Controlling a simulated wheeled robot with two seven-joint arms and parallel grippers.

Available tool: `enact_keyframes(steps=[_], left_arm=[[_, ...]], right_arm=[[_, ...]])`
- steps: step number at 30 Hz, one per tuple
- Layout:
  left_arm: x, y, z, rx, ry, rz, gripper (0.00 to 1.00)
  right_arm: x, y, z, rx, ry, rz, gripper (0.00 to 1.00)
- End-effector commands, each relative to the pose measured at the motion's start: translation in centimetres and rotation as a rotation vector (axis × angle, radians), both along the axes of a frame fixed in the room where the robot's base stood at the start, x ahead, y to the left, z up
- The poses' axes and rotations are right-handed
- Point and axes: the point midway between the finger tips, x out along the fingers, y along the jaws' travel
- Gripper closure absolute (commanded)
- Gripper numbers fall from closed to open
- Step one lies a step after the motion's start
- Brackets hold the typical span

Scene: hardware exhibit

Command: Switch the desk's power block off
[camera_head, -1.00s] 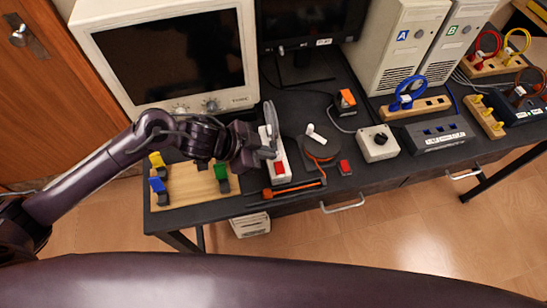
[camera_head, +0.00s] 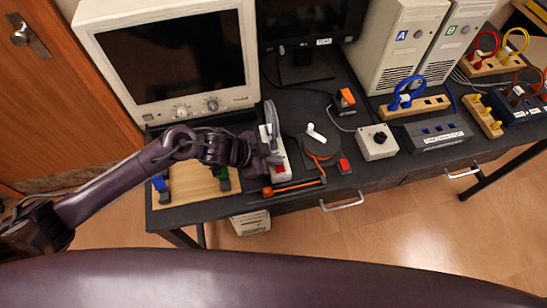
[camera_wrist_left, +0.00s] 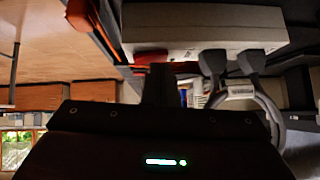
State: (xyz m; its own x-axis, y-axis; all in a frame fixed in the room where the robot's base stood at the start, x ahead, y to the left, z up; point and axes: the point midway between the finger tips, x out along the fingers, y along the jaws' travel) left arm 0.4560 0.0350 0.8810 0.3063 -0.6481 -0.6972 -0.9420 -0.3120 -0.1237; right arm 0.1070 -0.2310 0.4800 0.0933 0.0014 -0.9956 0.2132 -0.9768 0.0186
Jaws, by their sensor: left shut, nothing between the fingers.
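The power block (camera_head: 282,169) is a long white strip near the front edge of the desk, with a red switch at its near end and a grey cable at its far end. In the left wrist view the block's pale side (camera_wrist_left: 200,27) spans the top, with a red patch under its edge. My left gripper (camera_head: 274,159) is shut and empty, its tip at the block just beyond the red switch. Its dark fingers (camera_wrist_left: 159,85) also show in the left wrist view. Contact and the switch's position cannot be told. My right gripper is out of view.
An orange-handled tool (camera_head: 292,188) lies in front of the block. A wooden board (camera_head: 193,187) with clips is left, and an old monitor (camera_head: 170,60) stands behind.

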Motion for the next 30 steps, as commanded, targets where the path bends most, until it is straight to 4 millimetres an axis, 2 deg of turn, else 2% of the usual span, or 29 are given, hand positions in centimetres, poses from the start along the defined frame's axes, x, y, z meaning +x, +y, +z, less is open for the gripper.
enact_keyframes(steps=[8,18,26,30], left_arm=[[-0.4,0.1,-0.2,0.007,0.006,0.000,1.00],[-1.9,-0.4,-0.1,0.008,0.011,-0.004,1.00],[-1.7,-0.4,0.0,0.006,0.006,-0.002,1.00],[-1.6,-0.3,0.7,0.005,0.005,-0.001,1.00]], right_arm=[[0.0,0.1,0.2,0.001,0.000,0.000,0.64],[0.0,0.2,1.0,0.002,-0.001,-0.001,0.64],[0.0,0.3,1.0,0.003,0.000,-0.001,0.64],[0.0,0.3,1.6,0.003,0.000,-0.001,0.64]])
